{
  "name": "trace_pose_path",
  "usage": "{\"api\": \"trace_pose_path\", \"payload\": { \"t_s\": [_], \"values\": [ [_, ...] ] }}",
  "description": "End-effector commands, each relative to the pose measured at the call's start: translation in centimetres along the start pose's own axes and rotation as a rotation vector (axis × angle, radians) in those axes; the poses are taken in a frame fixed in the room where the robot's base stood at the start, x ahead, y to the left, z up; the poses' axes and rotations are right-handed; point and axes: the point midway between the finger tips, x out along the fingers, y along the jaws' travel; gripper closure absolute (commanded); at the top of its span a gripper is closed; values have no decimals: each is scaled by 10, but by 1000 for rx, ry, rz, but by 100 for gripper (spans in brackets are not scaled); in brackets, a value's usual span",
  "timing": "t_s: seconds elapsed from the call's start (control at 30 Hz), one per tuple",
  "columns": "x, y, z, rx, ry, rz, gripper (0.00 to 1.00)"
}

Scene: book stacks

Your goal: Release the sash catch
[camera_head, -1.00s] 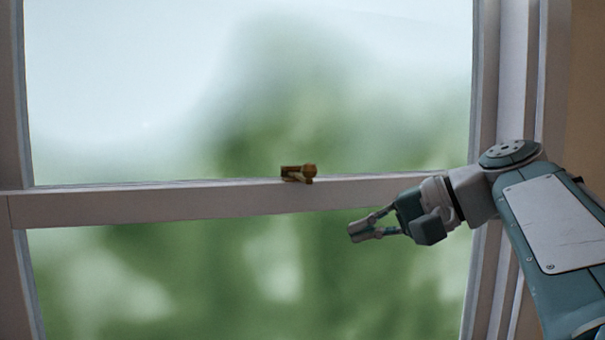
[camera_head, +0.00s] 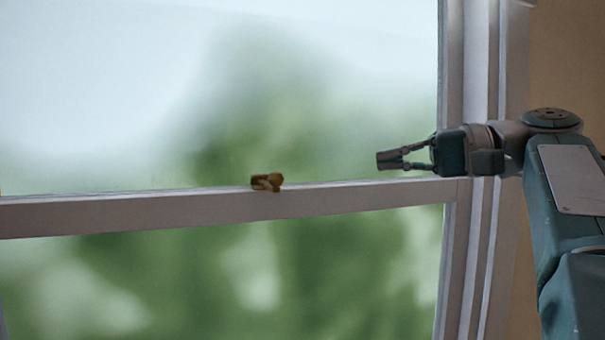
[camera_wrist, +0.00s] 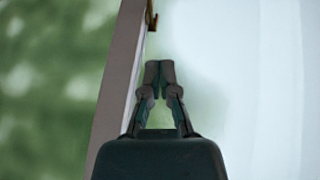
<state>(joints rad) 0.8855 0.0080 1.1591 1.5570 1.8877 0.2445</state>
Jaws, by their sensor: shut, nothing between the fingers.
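The sash catch (camera_head: 267,182) is a small brass-brown piece on top of the window's horizontal rail (camera_head: 150,208), near the middle of the head view. In the wrist view, the catch (camera_wrist: 152,16) shows at the top edge, partly cut off, beside the rail (camera_wrist: 122,75). My gripper (camera_head: 388,160) is to the right of the catch and a little higher than the rail, pointing left. Its fingertips (camera_wrist: 159,72) meet in the wrist view, shut and empty. A clear gap separates them from the catch.
The window's right frame (camera_head: 470,260) stands behind my wrist, with a tan wall (camera_head: 565,70) beyond it. Blurred glass panes (camera_head: 330,90) lie above and below the rail. The space along the rail between gripper and catch is clear.

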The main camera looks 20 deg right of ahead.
Motion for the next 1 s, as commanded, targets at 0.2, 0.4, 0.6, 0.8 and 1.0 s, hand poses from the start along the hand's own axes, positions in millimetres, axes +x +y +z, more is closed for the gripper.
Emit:
{"api": "trace_pose_path", "payload": {
  "t_s": [0.2,0.4,0.6,0.8,1.0],
  "values": [
    [40,0,2,0,-5,0,100],
    [75,0,1,0,-5,1,100],
    [102,0,16,-1,-2,1,100],
    [114,0,28,0,-1,1,100],
    [115,0,29,0,1,1,100]
  ]
}}
